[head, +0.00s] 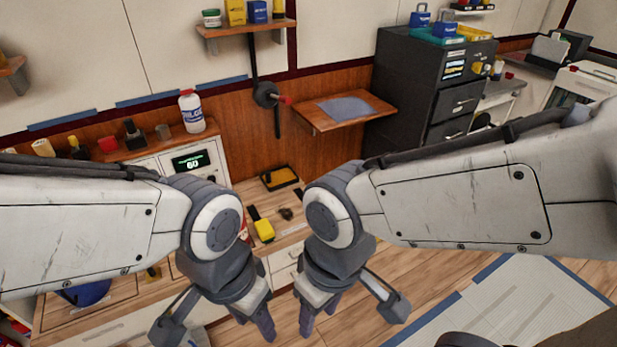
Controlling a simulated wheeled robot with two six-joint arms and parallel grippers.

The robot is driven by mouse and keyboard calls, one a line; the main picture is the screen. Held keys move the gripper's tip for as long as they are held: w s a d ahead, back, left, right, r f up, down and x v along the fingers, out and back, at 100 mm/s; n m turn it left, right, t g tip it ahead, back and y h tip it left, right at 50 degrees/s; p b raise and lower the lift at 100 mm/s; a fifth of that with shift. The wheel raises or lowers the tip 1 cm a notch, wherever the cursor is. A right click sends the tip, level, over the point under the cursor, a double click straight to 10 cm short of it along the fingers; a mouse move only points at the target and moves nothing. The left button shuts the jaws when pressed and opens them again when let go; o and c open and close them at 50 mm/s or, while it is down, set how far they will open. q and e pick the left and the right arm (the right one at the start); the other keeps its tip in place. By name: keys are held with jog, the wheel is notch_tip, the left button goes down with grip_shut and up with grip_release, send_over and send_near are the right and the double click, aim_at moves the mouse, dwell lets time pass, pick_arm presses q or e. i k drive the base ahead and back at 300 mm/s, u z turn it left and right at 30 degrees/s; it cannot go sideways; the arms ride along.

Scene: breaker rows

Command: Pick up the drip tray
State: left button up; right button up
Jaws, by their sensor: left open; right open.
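A small black tray with a yellow inside (280,178), which looks like the drip tray, lies on the wooden counter near the back wall, in the middle of the head view. My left gripper (217,327) hangs low in front of the counter, its fingers spread and empty. My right gripper (350,315) hangs to its right, also spread and empty. Both grippers are nearer to me than the tray and apart from it. No arm covers the tray.
A yellow-and-black object (264,229) and a small dark item (286,213) lie on the counter in front of the tray. A white bottle (191,111) stands at the back left. A wooden wall shelf (345,112) juts out behind, beside a dark drawer cabinet (425,85).

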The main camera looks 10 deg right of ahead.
aim_at(276, 179)
jog(key=z, duration=0.5)
jog(key=k, duration=0.55)
jog(key=z, duration=1)
jog(key=i, duration=2.05)
jog(key=u, duration=1)
jog(key=i, duration=0.85)
jog(key=u, duration=1)
jog(key=i, duration=0.25)
jog(key=u, duration=0.2)
